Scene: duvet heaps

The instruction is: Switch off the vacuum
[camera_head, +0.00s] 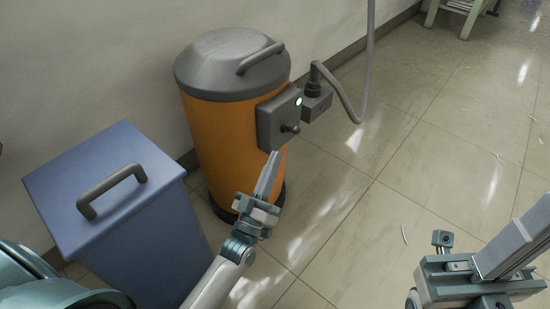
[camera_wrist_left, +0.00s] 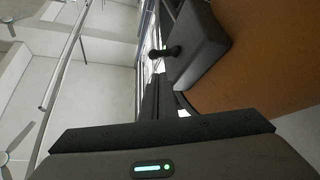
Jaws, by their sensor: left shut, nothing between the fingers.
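The vacuum is an orange drum (camera_head: 225,130) with a grey lid. The drum also fills the right of that view (camera_wrist_left: 265,65). My right gripper (camera_head: 525,235) is at the right edge, away from the vacuum, its fingertips cut off.
A blue lidded bin (camera_head: 150,190) with a grey handle stands left of the vacuum, close to my left arm. A grey hose (camera_head: 345,100) runs up from a fitting (camera_head: 316,103) beside the switch box. The wall is behind. Tiled floor (camera_head: 400,190) to the right is mostly clear.

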